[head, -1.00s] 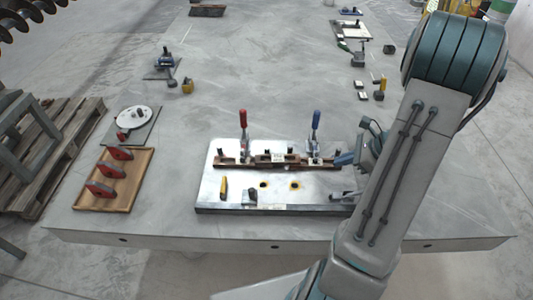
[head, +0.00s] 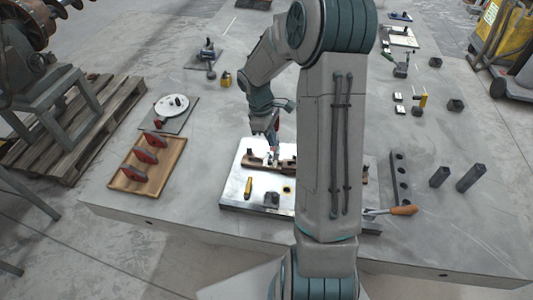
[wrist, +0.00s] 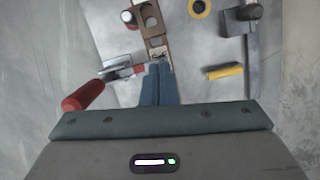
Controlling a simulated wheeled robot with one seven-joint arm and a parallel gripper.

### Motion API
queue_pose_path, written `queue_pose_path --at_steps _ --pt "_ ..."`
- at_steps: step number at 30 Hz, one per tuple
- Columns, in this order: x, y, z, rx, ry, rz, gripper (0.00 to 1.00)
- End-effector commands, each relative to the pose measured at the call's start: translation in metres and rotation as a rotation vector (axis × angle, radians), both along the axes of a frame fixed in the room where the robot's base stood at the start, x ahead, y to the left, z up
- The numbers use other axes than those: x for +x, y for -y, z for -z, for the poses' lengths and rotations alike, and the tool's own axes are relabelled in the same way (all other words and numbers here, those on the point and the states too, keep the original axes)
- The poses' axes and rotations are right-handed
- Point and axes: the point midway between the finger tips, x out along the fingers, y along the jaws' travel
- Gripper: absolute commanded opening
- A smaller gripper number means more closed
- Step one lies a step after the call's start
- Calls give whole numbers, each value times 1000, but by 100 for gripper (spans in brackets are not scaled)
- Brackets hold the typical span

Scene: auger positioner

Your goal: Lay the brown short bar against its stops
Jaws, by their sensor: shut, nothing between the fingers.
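A brown bar (head: 256,162) lies along the back of the bright metal plate (head: 233,187). A brown end (head: 365,176) also shows right of my arm; I cannot tell whether it is the same bar or which piece is the short one. In the wrist view a brown bar with holes (wrist: 152,22) runs up from my fingertips. My gripper (head: 273,148) is shut and empty, low over the bar's left part. In the wrist view its fingertips (wrist: 160,68) are close to the bar's near end and the red-handled clamp (wrist: 85,94). Contact is unclear. My arm hides the plate's middle and the stops.
A yellow piece (head: 248,187) and a dark block (head: 271,199) stand on the plate's front. A wooden tray (head: 125,181) with red parts lies left. A dark holed bar (head: 400,180), dark posts (head: 439,176) and an orange-handled tool (head: 402,210) are right.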

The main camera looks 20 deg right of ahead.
Motion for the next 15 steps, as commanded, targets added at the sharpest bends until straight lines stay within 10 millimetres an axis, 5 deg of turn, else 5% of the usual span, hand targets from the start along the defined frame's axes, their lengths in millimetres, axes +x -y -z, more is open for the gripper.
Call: queue_pose_path --at_steps 5,15 --pt "0 -3 14 -3 -2 -34 0" --pt "-10 5 72 -2 -2 -35 0"
